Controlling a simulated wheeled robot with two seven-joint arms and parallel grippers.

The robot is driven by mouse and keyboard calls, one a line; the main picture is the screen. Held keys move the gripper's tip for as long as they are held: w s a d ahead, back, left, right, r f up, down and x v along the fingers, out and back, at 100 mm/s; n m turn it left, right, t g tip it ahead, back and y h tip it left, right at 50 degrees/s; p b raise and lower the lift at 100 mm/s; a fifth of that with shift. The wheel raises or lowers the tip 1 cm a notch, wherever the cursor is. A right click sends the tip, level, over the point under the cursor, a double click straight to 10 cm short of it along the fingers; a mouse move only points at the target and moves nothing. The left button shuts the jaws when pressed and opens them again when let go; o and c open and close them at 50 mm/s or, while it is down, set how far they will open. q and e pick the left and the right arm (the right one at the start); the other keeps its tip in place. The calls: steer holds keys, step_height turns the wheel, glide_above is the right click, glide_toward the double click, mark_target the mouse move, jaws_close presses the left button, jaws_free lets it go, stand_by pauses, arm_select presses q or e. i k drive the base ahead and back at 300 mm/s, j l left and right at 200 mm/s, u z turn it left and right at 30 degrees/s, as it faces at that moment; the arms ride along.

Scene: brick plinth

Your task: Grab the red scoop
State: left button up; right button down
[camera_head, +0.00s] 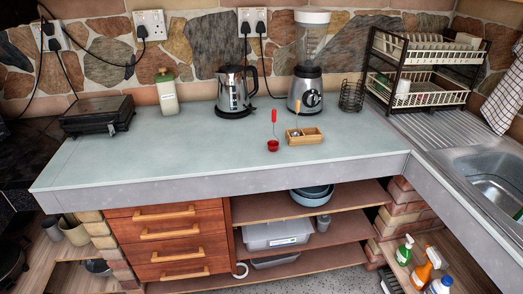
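A red scoop (273,145) stands on the pale green-grey counter (160,160), right of the middle of the head view. Its small red bowl is at the counter surface and a thin handle rises upright from it, with a red tip at the top. The scoop is just left of a small wooden tray (318,137) and appears apart from it. Neither my left nor my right gripper is in view.
A steel kettle (233,93), a blender (305,88) and a wire basket (351,96) stand behind the scoop. The tray holds small utensils. A dish rack (418,85) and sink (496,178) are at the right. The counter left of the scoop is clear.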

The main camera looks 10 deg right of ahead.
mark_target(273, 145)
steer(key=i+j, duration=0.2)
steer(key=j, duration=0.2)
steer(key=i+j, duration=0.45)
steer(key=j, duration=0.3)
steer(key=i+j, duration=0.2)
steer(key=j, duration=0.15)
steer(key=z, duration=1.6)
